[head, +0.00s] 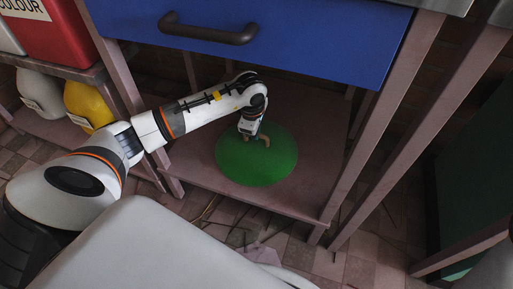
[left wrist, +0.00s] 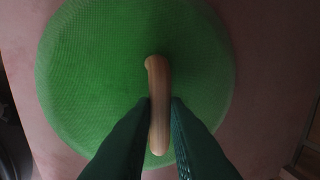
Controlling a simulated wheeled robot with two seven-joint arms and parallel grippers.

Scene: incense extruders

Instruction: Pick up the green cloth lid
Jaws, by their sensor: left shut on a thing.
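The green cloth lid (head: 256,165) is a round green disc with a wooden handle on top. In the head view it is on the lower shelf, under the blue drawer. In the left wrist view the lid (left wrist: 100,70) fills much of the picture, and its curved wooden handle (left wrist: 158,85) stands out from the middle. My left gripper (head: 258,138) is over the lid, its two dark fingers (left wrist: 160,112) on both sides of the handle and shut on it. Whether the lid touches the shelf is hard to tell. My right gripper is not seen.
The pink wooden shelf (head: 200,165) has bare room around the lid. The blue drawer (head: 290,35) with a dark handle hangs above it. Table legs (head: 385,125) stand to the right. Yellow (head: 90,103) and white (head: 42,92) containers sit on a rack at left.

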